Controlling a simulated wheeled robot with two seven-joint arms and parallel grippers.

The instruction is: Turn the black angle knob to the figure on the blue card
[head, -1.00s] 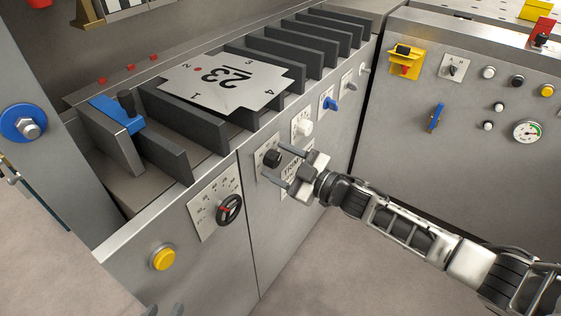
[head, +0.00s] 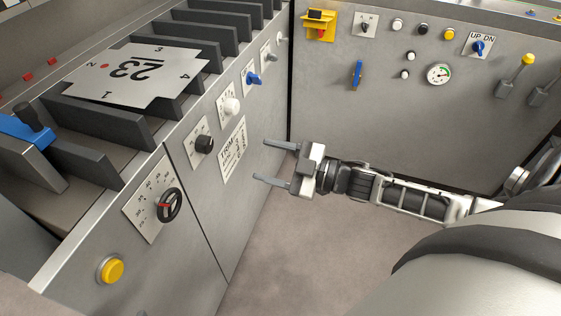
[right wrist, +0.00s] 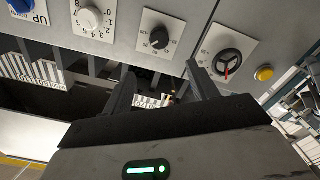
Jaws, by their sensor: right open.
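The black knob (head: 205,144) is round and sits on a white scale plate on the grey front panel. In the right wrist view the black knob (right wrist: 160,38) shows above the gap between my fingers, with figures around it too small to read surely. My right gripper (head: 261,161) is open and empty, its fingers pointing toward the panel. It is apart from the knob, to its right in the head view; its fingertips also show in the right wrist view (right wrist: 160,72). I cannot make out a blue card. My left gripper is not in view.
A black handwheel (head: 170,205) with a red pointer and a yellow button (head: 111,269) are nearer on the same panel. A white knob (head: 231,106) and a blue knob (head: 253,79) lie farther along. A second panel with a gauge (head: 440,74) stands behind my right arm.

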